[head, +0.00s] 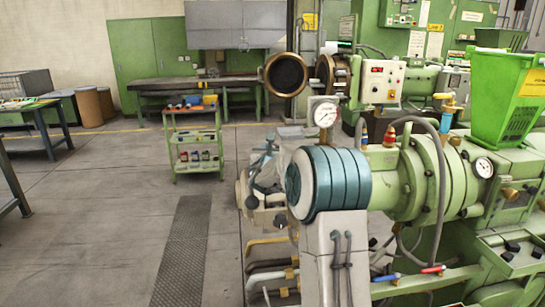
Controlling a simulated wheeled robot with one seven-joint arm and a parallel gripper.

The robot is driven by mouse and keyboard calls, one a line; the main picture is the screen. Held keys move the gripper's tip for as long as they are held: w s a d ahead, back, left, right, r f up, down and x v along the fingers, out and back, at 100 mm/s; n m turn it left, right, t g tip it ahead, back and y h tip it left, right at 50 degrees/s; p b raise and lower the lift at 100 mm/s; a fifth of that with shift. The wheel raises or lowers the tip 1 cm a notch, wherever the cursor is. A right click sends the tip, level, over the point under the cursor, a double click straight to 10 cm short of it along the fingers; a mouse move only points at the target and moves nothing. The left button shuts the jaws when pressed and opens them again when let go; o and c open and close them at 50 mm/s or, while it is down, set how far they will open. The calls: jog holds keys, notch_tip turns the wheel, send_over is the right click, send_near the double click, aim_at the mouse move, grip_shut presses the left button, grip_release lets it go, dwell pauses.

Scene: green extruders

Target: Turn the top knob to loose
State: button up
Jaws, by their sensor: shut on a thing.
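A green extruder (418,190) fills the right half of the head view. Its near end is a cylinder (345,180) with teal bands and a pale round end face, above a grey post (335,245) with dark cables. Just left of it is a cluster of pale metal parts (265,170) with small dark round knobs (251,202). I cannot tell which knob is the top one, or whether it is loose or tight. I cannot make out my gripper for certain; it may be among these pale parts, partly hidden behind the banded cylinder.
A round gauge (325,114) and a control box (382,81) stand above the extruder. A green hopper (508,95) is at the right. A green trolley (194,140) and a workbench (180,83) stand further back. The floor at left centre (110,210) is clear.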

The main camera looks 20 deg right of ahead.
jog(key=shift+d+f+n+t+y+b, duration=0.15)
jog(key=shift+n+t+y+b, duration=0.3)
jog(key=shift+b, duration=2.15)
jog(key=shift+a+f+n+t+y+b, duration=0.15)
jog(key=shift+n+y+b, duration=0.55)
jog(key=shift+b, duration=1.85)
jog(key=shift+d+f+n+t+y+b, duration=0.25)
jog(key=shift+y+b, duration=0.6)
jog(key=shift+b, duration=1.75)
jog(key=y+b, duration=0.1)
jog(key=b, duration=0.2)
jog(key=n+y+b, duration=0.1)
jog(key=b, duration=0.2)
jog(key=n+y+b, duration=0.1)
jog(key=b, duration=0.2)
jog(key=shift+a+r+t, duration=0.3)
jog(key=shift+r+t, duration=0.05)
jog(key=shift+r+n+y+b, duration=0.2)
jog(key=shift+n+y+b, duration=0.55)
jog(key=shift+y, duration=0.55)
jog(key=shift+n+y, duration=0.95)
jog(key=shift+y, duration=0.45)
jog(key=o, duration=1)
jog(key=shift+r, duration=0.15)
